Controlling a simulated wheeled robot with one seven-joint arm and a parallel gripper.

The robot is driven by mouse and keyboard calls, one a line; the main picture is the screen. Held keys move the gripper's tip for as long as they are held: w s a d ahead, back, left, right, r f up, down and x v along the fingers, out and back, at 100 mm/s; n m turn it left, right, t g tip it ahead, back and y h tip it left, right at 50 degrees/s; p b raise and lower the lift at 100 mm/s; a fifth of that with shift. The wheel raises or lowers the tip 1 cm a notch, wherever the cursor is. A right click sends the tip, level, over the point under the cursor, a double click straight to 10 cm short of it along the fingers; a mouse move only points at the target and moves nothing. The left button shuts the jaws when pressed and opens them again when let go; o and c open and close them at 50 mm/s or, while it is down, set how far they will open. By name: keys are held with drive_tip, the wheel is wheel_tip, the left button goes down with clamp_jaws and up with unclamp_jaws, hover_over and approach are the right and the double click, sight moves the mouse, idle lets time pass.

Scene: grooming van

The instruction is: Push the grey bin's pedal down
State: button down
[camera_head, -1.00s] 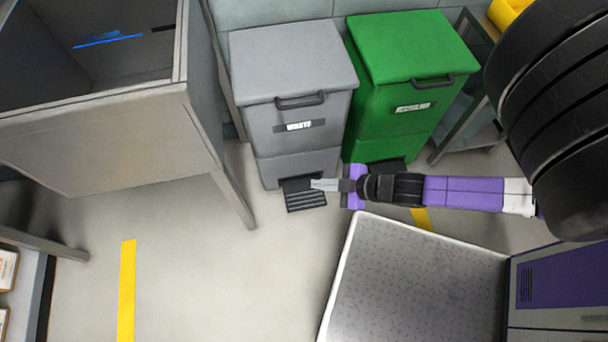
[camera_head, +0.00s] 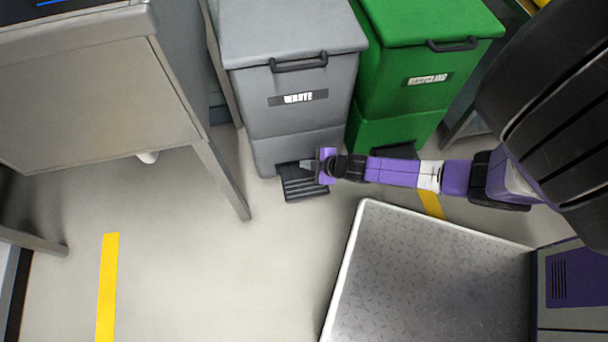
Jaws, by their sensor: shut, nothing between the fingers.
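The grey bin (camera_head: 292,117) stands upright against the back wall with a "WASTE" label on its front and its lid (camera_head: 290,32) closed. Its black ribbed pedal (camera_head: 304,184) sticks out at the foot of the bin, just above the floor. My gripper (camera_head: 308,165) is shut and empty. It comes in low from the right, its fingertips over the pedal's back part, close to the bin's front. I cannot tell whether the fingertips touch the pedal.
A green bin (camera_head: 425,75) stands right of the grey one, my arm passing before its foot. A metal cabinet or table (camera_head: 95,95) with legs is at left. A metal tread plate (camera_head: 430,285) lies front right. The floor between, with a yellow stripe (camera_head: 108,290), is clear.

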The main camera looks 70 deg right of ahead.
sight(304, 179)
wheel_tip(304, 179, down, 9)
drive_tip(key=b, duration=0.8)
drive_tip(key=shift+r, duration=0.1)
idle(1.8)
drive_tip(key=shift+f+b, duration=0.4)
drive_tip(key=shift+f+b, duration=1.15)
drive_tip(key=shift+f, duration=0.2)
idle(1.1)
idle(0.4)
drive_tip(key=shift+r+p, duration=1.65)
drive_tip(key=shift+r, duration=0.1)
drive_tip(key=shift+r, duration=0.1)
wheel_tip(304, 179, up, 5)
drive_tip(key=p, duration=0.4)
drive_tip(key=shift+p, duration=0.3)
